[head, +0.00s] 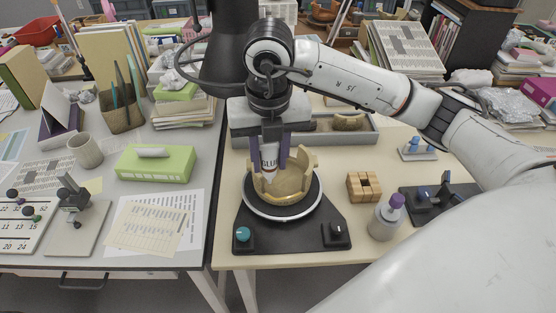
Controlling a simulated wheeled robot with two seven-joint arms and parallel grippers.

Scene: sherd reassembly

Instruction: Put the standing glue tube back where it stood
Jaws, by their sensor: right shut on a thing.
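My right gripper (270,160) points down over the turntable and is shut on the white glue tube (268,159). The tube is roughly upright between the fingers, with part of its lettering showing. Its lower end is over or inside the tan, partly assembled bowl (287,188); I cannot tell whether it touches the bowl. The bowl has an uneven, broken rim and stands on the round turntable (316,201), which is on a dark base with two knobs. My left gripper is not in view.
Right of the turntable are a wooden block with slots (364,187), a bottle with a purple cap (384,222) and a dark device (432,200). Behind is a grey tray (367,136) with a sherd. A green tissue box (155,164) is on the left table.

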